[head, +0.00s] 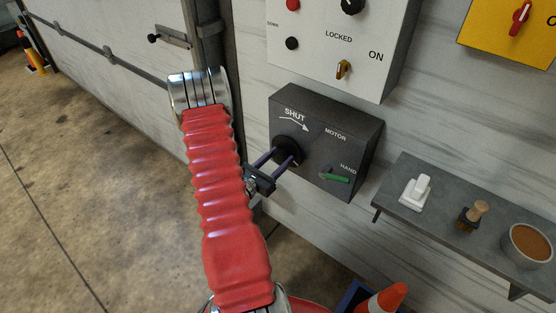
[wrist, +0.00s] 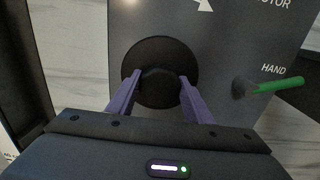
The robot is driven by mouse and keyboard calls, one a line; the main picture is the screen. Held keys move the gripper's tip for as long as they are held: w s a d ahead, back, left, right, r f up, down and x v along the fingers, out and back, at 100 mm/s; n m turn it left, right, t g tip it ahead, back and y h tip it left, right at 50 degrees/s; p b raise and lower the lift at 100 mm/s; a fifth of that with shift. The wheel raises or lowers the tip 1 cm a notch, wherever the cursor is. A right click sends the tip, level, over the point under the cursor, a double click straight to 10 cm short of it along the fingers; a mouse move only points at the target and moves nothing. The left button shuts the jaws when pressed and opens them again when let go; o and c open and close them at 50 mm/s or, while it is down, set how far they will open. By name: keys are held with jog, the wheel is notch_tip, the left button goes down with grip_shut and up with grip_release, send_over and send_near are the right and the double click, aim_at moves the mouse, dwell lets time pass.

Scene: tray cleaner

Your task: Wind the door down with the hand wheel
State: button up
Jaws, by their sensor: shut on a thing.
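The hand wheel (head: 288,146) is a round black disc on the front of a dark grey box (head: 345,150) on the wall. In the wrist view the wheel (wrist: 165,52) has a raised dark hub at its centre. My gripper (head: 277,158) faces the wheel straight on, and its two purple fingers (wrist: 158,92) are shut on the hub, one on each side. A green lever (head: 335,178) on the box lies near the word HAND. An arrow marked SHUT is printed above the wheel. The pale door (head: 125,45) stands to the left; its lower part is partly hidden by my red arm.
A white control box (head: 335,45) with knobs and a key switch is above.

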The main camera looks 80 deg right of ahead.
jog(key=shift+w+m, duration=0.2)
jog(key=shift+m, duration=1.1)
jog(key=o, duration=0.8)
jog(key=shift+o, duration=1.2)
jog(key=shift+s, duration=0.1)
jog(key=shift+a, duration=0.15)
jog(key=v, duration=1.3)
jog(key=shift+w+a, duration=0.2)
